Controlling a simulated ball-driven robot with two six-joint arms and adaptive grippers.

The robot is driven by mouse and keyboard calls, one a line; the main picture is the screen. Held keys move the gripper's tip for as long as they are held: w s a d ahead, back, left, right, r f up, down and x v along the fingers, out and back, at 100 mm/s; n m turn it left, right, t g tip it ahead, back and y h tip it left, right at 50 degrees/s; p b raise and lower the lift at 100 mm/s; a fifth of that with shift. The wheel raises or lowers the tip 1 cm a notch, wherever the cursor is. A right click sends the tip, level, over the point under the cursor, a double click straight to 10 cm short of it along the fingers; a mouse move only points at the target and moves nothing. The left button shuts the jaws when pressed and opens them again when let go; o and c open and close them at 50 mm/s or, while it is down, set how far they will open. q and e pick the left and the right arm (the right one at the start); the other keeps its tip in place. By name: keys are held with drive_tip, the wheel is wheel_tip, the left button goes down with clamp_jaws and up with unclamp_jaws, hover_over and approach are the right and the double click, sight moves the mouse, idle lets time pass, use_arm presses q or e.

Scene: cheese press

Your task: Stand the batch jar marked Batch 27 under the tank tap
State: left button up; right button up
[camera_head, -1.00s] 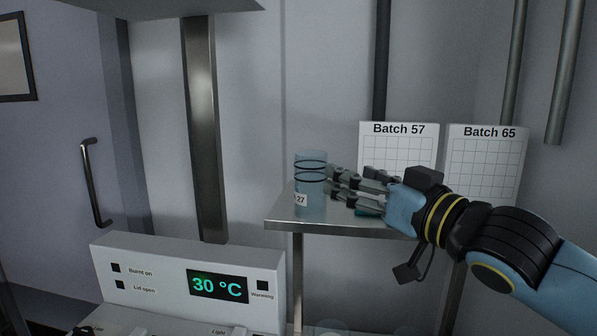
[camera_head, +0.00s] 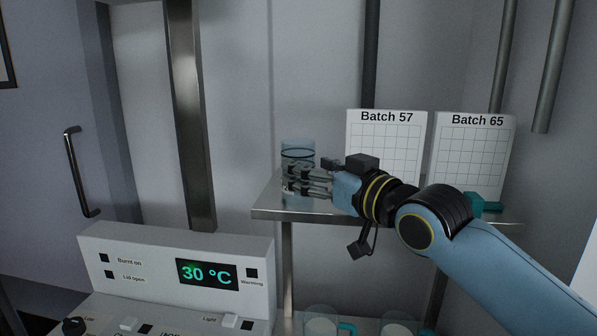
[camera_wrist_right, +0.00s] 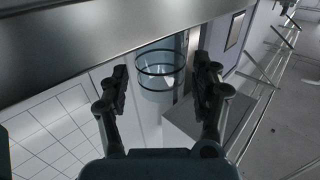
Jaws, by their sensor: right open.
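The clear batch jar (camera_head: 298,152) with dark rings stands upright at the left end of the metal shelf (camera_head: 268,205). Its label is hidden behind my fingers. My right gripper (camera_head: 290,179) is open, with its fingers over the lower part of the jar. In the right wrist view the jar (camera_wrist_right: 160,84) shows between and beyond the two spread fingers (camera_wrist_right: 163,72); I cannot tell whether they touch it. My left gripper and the tank tap are not in view.
Cards marked Batch 57 (camera_head: 385,150) and Batch 65 (camera_head: 472,155) stand at the back of the shelf. A teal item (camera_head: 487,204) sits at its right. Mugs (camera_head: 321,322) are below. A control panel (camera_head: 170,262) reading 30 °C stands lower left.

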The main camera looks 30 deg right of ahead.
drive_tip(key=shift+w+a, duration=0.1)
drive_tip(key=shift+w, duration=0.7)
drive_tip(key=shift+w+a, duration=0.1)
drive_tip(key=shift+w, duration=0.35)
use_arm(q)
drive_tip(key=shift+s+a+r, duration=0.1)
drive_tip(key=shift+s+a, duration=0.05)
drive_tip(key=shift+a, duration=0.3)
use_arm(e)
drive_tip(key=shift+s, duration=0.15)
